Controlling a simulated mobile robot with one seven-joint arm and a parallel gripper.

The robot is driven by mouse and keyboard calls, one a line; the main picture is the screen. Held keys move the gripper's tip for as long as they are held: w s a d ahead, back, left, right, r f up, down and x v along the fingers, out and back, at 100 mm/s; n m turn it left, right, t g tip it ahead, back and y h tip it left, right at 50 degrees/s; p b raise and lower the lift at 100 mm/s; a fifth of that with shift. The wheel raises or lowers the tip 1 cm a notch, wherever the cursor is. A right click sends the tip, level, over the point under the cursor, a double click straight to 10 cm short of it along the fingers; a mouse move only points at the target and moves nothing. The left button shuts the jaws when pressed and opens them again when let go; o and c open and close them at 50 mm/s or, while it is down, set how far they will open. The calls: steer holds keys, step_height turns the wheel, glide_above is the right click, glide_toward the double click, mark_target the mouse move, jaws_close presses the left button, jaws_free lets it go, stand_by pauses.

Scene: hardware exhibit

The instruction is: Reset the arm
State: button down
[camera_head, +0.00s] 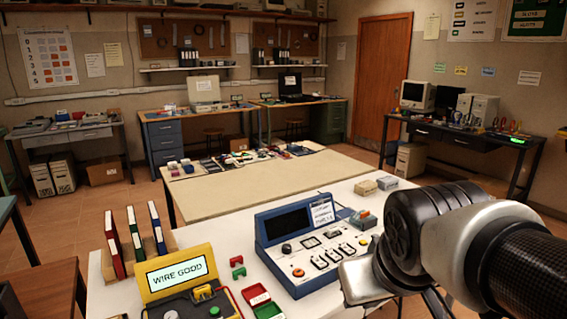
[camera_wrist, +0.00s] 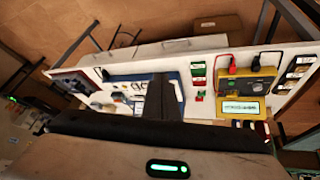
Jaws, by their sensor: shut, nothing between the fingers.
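My arm (camera_head: 450,240) reaches in from the right side of the head view, bent above the right part of the white table (camera_head: 120,290). My gripper (camera_wrist: 161,86) shows in the wrist view as two dark fingers close together, shut and empty. It hangs over the table in front of the blue console (camera_head: 310,245), and hides part of it in the wrist view. The fingers touch nothing that I can see. In the head view I cannot make out the fingers.
A yellow tester (camera_head: 177,275) reading "WIRE GOOD" stands at the table's front left; the wrist view shows red and black leads on it. A beige table (camera_head: 250,186) lies behind.

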steer(key=s+m, duration=0.2)
steer(key=s, duration=0.3)
step_height(320, 180, up, 14)
steer(key=p, duration=1.3)
steer(key=shift+f+g+y+p, duration=0.2)
steer(key=shift+g+y+p, duration=0.1)
steer(key=shift+p, duration=0.05)
